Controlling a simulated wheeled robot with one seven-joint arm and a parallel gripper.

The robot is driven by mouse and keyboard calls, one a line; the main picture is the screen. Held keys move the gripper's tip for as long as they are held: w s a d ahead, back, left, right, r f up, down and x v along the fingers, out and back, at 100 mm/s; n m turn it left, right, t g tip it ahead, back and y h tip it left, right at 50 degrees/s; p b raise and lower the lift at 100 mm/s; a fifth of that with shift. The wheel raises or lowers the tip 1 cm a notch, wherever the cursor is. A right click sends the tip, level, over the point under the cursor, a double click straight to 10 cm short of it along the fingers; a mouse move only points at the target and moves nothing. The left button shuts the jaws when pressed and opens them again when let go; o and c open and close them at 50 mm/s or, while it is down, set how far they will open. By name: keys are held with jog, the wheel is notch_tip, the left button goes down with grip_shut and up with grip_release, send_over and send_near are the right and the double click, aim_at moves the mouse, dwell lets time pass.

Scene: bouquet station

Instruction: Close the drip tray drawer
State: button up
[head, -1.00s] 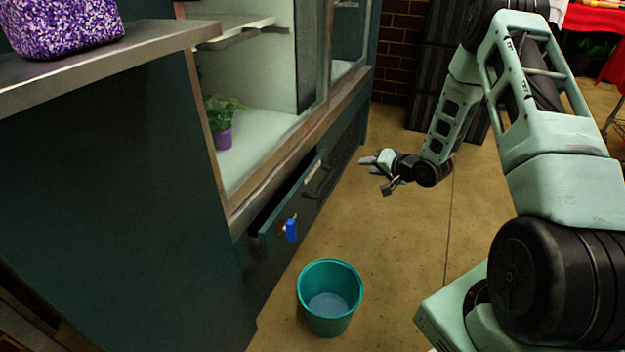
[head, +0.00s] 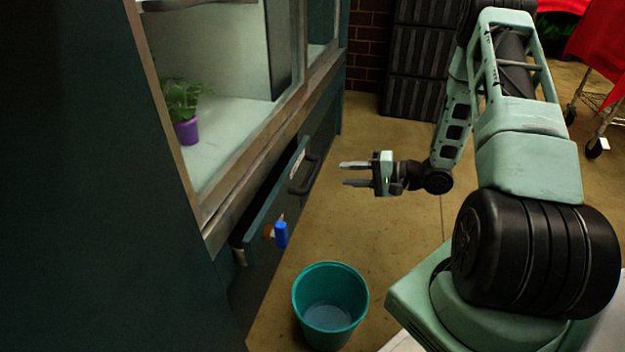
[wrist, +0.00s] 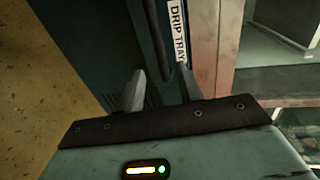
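The drip tray drawer (head: 268,212) is a dark green front low on the cabinet. It stands partly pulled out, with a dark gap behind its top edge. It has a dark bar handle (head: 306,175) and a blue tap (head: 281,235) near its near end. In the wrist view its label (wrist: 177,32) reads "DRIP TRAY", beside the dark handle (wrist: 154,35). My gripper (head: 343,174) is to the right of the handle, apart from it, with its fingers pointing toward the drawer. The fingers are spread with nothing between them; they also show in the wrist view (wrist: 160,92).
A teal bucket (head: 330,305) stands on the floor in front of the drawer's near end. A plant in a purple pot (head: 186,131) sits inside the cabinet above. Dark stacked crates (head: 418,65) stand at the back. The floor between gripper and bucket is clear.

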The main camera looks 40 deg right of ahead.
aim_at(313, 171)
jog(key=shift+b+x, duration=2.2)
jog(key=shift+x, duration=3.15)
jog(key=shift+r, duration=0.1)
grip_shut()
